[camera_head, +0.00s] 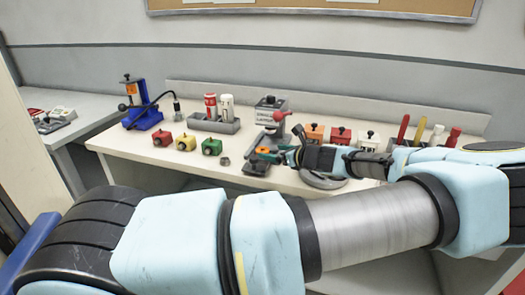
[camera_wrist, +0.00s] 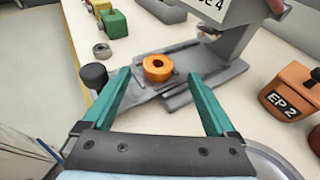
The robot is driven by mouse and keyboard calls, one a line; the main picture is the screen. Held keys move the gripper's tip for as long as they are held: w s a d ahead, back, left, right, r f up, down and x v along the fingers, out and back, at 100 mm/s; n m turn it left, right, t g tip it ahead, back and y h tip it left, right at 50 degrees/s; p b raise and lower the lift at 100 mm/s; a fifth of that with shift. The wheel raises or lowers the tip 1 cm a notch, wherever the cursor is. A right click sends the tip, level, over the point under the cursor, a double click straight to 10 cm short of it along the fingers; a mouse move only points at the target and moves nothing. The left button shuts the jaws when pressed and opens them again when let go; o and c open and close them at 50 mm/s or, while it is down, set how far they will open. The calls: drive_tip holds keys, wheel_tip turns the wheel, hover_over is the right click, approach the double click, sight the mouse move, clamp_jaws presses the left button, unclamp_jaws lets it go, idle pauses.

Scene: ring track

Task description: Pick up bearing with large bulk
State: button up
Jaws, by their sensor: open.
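An orange ring-shaped bearing (camera_wrist: 157,68) lies on the grey plate of a press (camera_wrist: 215,65); in the head view the orange bearing (camera_head: 263,150) shows small at the press base. A smaller-looking grey ring (camera_wrist: 102,50) lies on the bench to its left, and this ring (camera_head: 224,161) also shows in the head view. My gripper (camera_wrist: 158,76) is open and empty, its two teal fingers apart. In the wrist view the orange bearing appears between the fingertips, slightly beyond them. Whether the fingers are at its height I cannot tell. In the head view my wrist partly hides the fingers.
The press (camera_head: 270,112) rises just behind the orange bearing. A black knob (camera_wrist: 94,75) stands beside the left finger. Red, yellow and green boxes (camera_head: 187,142) stand left; an orange box (camera_wrist: 295,90) marked EP 2 stands right. A blue device (camera_head: 140,105) is farther left.

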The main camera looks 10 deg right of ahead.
sight(263, 150)
drive_tip(key=p+x, duration=0.1)
drive_tip(key=x, duration=0.2)
drive_tip(key=shift+w+a+p, duration=0.3)
drive_tip(key=shift+a+p, duration=0.05)
drive_tip(key=shift+w+a+f, duration=0.1)
drive_tip(key=shift+w+f, duration=0.1)
drive_tip(key=shift+w, duration=0.05)
clamp_jaws()
